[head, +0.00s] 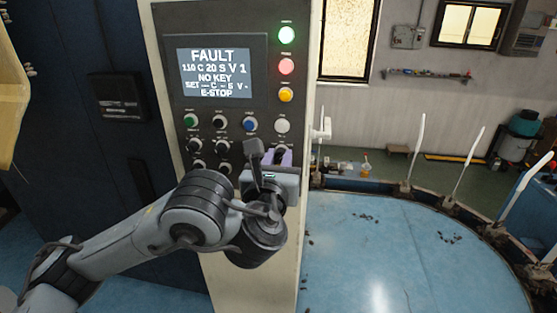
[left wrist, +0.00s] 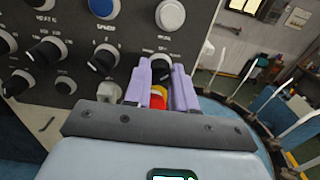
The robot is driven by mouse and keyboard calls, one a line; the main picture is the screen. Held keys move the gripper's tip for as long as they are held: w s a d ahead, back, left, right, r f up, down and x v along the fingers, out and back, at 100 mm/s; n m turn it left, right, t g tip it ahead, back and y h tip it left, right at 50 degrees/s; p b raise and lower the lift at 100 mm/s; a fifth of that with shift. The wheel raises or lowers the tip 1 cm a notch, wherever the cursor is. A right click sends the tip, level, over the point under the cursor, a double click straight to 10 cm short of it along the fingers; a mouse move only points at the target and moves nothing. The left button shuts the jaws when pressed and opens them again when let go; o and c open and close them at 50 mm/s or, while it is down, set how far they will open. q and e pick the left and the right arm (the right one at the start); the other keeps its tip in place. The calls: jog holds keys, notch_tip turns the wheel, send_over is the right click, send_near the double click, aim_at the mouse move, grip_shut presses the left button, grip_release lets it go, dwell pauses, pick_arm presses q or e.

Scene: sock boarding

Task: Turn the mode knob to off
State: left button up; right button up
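My left gripper (head: 279,160) is at the lower right of the control panel (head: 262,75), with its purple fingers toward the panel. In the left wrist view its two fingers (left wrist: 161,76) stand apart on either side of a black knob (left wrist: 160,63) below a white button. The label by this knob is too small to read, so I cannot tell for sure that it is the mode knob. I cannot tell whether the fingers touch it. My right gripper is not in view.
A red and yellow part (left wrist: 157,97) shows between the fingers, below the knob. A pale lever-like part (left wrist: 109,92) is left of the fingers. Other black knobs (left wrist: 103,58) are close on the left. The screen (head: 214,73) reads FAULT. A round blue table (head: 400,250) lies right.

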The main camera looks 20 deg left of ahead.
pick_arm(q)
grip_shut()
jog(key=shift+f, duration=0.1)
jog(key=shift+n, duration=0.3)
jog(key=n+b, duration=0.2)
jog(key=n, duration=0.1)
jog(key=shift+f, duration=0.15)
jog(key=n+b, duration=0.2)
jog(key=n, duration=0.1)
jog(key=shift+n+b, duration=0.5)
jog(key=shift+n, duration=0.5)
jog(key=shift+r, duration=0.2)
